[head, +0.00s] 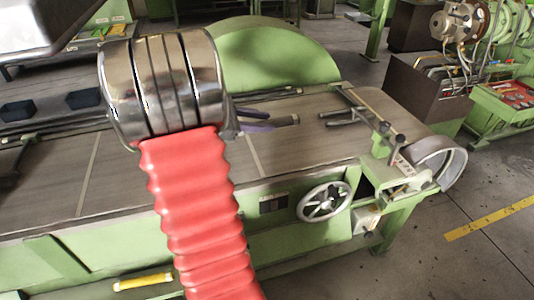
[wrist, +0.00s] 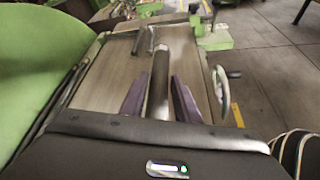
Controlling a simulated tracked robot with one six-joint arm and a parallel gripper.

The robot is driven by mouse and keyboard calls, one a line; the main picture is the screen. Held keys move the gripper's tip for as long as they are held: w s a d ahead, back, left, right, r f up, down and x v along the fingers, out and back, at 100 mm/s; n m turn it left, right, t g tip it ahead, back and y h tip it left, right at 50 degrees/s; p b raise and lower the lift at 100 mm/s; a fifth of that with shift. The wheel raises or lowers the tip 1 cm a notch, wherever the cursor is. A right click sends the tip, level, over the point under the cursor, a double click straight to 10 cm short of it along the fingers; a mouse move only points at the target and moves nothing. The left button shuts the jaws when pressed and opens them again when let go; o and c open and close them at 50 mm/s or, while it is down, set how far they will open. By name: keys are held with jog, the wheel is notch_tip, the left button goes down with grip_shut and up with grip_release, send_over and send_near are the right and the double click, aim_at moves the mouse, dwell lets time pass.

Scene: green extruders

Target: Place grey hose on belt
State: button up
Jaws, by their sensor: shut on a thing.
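My gripper (wrist: 160,92), with its purple fingers, is shut on the grey hose (wrist: 160,70), a dark grey tube that runs lengthwise between the fingers and out past their tips. In the head view my gripper (head: 262,120) is partly hidden behind my own wrist, and the end of the grey hose (head: 287,121) sticks out to the right. The belt (head: 310,155) is a wide grey-brown surface on a green machine. The belt (wrist: 102,80) also lies beneath the fingers in the wrist view. I cannot tell whether the hose touches the belt.
A handwheel (head: 324,201) is on the near side, and a green rounded guard (head: 270,55) rises at the far side. Bare belt lies around the gripper.

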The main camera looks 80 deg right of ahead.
send_over(262, 156)
jog(key=shift+a+f, duration=0.1)
jog(key=shift+f, duration=3)
jog(key=shift+f, duration=1.9)
jog(key=o, duration=1.1)
jog(key=v, duration=1.2)
